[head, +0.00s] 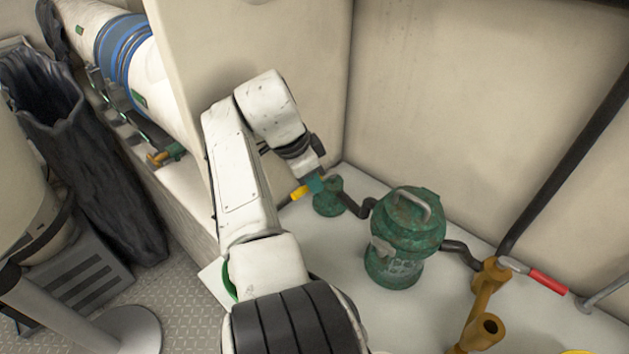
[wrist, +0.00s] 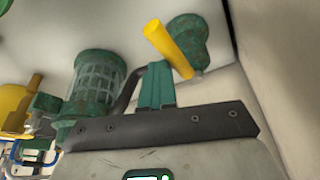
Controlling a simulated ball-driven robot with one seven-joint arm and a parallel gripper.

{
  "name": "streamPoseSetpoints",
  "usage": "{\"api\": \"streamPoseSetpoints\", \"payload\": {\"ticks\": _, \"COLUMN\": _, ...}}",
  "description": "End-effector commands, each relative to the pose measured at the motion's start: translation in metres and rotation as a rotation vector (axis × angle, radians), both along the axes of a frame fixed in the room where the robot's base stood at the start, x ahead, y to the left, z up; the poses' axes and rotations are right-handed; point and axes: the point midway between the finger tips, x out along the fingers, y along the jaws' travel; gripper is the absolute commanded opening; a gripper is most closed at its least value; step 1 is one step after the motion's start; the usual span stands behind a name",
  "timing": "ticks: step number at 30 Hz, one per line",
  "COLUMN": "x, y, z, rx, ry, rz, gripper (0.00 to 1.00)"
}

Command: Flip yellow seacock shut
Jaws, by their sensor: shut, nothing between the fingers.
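The yellow seacock handle (head: 299,193) is a short bar on a weathered green valve body (head: 330,198), low against the back wall. In the wrist view the yellow handle (wrist: 168,48) slants across in front of the green body (wrist: 190,36). My gripper (head: 314,185) has its teal fingers together with nothing between them. In the wrist view the fingertips (wrist: 158,66) are right beside the handle; I cannot tell whether they touch it. My arm and gripper hide part of the handle and valve in the head view.
A green strainer (head: 405,237) stands right of the seacock, joined by a dark hose (head: 360,208). A bronze valve with a red handle (head: 548,281) is farther right. Cream walls (head: 480,100) close in behind. A dark bag (head: 95,160) hangs at left.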

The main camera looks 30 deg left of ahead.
Motion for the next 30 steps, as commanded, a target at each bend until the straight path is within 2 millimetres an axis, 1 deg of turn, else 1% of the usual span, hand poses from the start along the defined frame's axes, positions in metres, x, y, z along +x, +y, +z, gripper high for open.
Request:
{"api": "streamPoseSetpoints", "payload": {"ticks": 1, "x": 0.0, "y": 0.008, "z": 0.004, "rx": 0.02, "ry": -0.012, "rz": 0.011, "gripper": 0.0}}
{"api": "streamPoseSetpoints", "payload": {"ticks": 8, "x": 0.0, "y": 0.008, "z": 0.008, "rx": 0.023, "ry": -0.013, "rz": 0.013, "gripper": 0.0}}
{"api": "streamPoseSetpoints", "payload": {"ticks": 11, "x": 0.0, "y": 0.008, "z": 0.019, "rx": 0.023, "ry": -0.014, "rz": 0.012, "gripper": 0.0}}
{"api": "streamPoseSetpoints", "payload": {"ticks": 14, "x": 0.001, "y": 0.004, "z": 0.037, "rx": 0.018, "ry": -0.013, "rz": 0.006, "gripper": 0.0}}
{"api": "streamPoseSetpoints", "payload": {"ticks": 22, "x": -0.017, "y": -0.009, "z": 0.056, "rx": 0.007, "ry": -0.005, "rz": 0.002, "gripper": 0.0}}
{"api": "streamPoseSetpoints", "payload": {"ticks": 30, "x": -0.041, "y": -0.022, "z": 0.087, "rx": 0.005, "ry": -0.004, "rz": 0.0, "gripper": 0.0}}
